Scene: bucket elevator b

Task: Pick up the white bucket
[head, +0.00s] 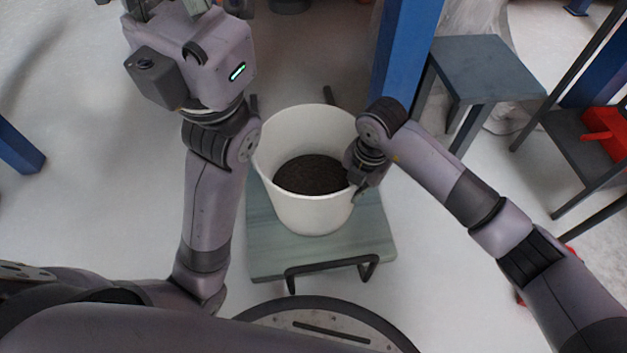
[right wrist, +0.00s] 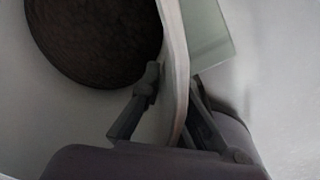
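The white bucket (head: 310,213) stands upright on a grey-green platform (head: 270,262) in the head view, with dark material (head: 311,174) inside. My right gripper (head: 358,188) is at the bucket's right rim. In the right wrist view, the right gripper (right wrist: 172,92) straddles the bucket wall (right wrist: 178,60). One finger is inside and the other is outside, both leaning in against the wall, so it looks shut on the rim. The outer finger is partly hidden. My left arm reaches up past the bucket's left side. The left hand's end is at the top edge and its fingers are not clear.
A blue post (head: 405,50) rises just behind the bucket on the right. A grey-blue table (head: 487,68) stands to its right, and a red object (head: 603,130) lies farther right. The platform has a black handle (head: 330,265) in front. White floor is open to the left.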

